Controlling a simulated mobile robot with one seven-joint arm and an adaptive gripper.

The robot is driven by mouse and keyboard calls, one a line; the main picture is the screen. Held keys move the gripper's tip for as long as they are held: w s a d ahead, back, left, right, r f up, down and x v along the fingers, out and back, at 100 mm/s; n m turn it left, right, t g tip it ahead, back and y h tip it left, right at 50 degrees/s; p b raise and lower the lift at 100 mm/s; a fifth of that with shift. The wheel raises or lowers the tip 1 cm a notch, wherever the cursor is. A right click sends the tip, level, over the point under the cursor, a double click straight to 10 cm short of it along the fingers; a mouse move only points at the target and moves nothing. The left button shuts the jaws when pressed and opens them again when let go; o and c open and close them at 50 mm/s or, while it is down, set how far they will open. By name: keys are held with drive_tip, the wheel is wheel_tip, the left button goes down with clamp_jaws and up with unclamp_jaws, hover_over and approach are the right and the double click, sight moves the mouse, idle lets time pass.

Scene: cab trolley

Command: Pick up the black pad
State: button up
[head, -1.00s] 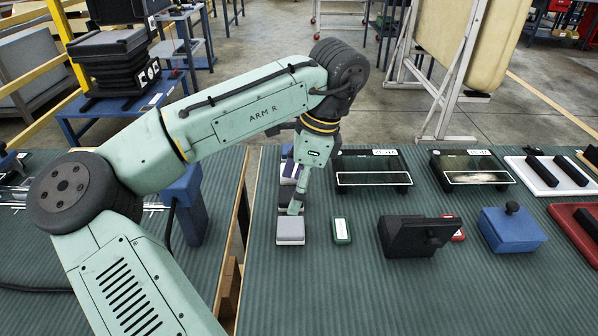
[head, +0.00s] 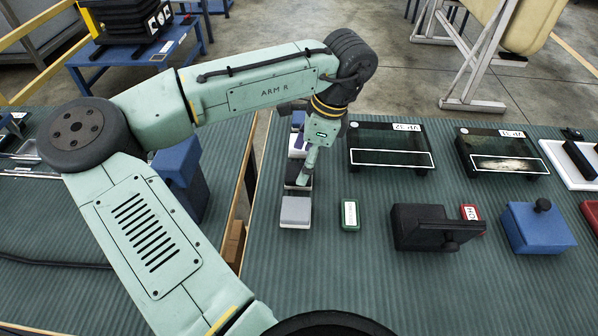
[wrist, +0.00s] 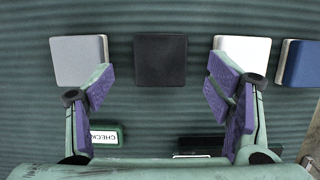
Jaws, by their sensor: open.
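The black pad (wrist: 160,60) is a square block lying flat on the ribbed green mat. In the wrist view it sits between my gripper's two purple-padded fingers, near their tips, with a gap on each side. My gripper (wrist: 160,76) is open and empty. In the head view my gripper (head: 303,178) points down over the row of pads, and the black pad (head: 291,182) is partly hidden behind it. I cannot tell the exact height of the fingertips above the mat.
A grey pad (wrist: 78,60) and a white pad (wrist: 245,54) flank the black one, close to my fingers. A blue pad (wrist: 300,63) lies beyond the white. A green CHECK block (head: 350,214), a black box (head: 425,228) and a blue box (head: 537,228) stand to the right.

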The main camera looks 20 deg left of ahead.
drive_tip(key=shift+p+x, duration=0.3)
drive_tip(key=shift+x, duration=1.5)
drive_tip(key=shift+d, duration=0.1)
drive_tip(key=c, duration=1.3)
drive_tip(key=shift+o, duration=0.2)
drive_tip(key=shift+r, duration=0.1)
drive_tip(key=shift+w+r+b, duration=0.1)
drive_tip(key=shift+r+b, duration=0.2)
drive_tip(key=shift+r, duration=0.2)
wheel_tip(320, 180, up, 2)
drive_tip(key=shift+r+b, duration=0.1)
drive_tip(key=shift+b, duration=0.35)
drive_tip(key=s+d+b, duration=0.1)
drive_tip(key=s+d, duration=0.2)
drive_tip(key=s+d+r+b, duration=0.1)
drive_tip(key=s+d, duration=0.3)
drive_tip(key=s+d+b, duration=0.1)
drive_tip(key=s+d, duration=0.3)
drive_tip(key=shift+s+d+r, duration=0.15)
drive_tip(key=shift+d+r, duration=0.1)
drive_tip(key=shift+r, duration=0.1)
drive_tip(key=o, duration=0.6)
drive_tip(key=c, duration=0.5)
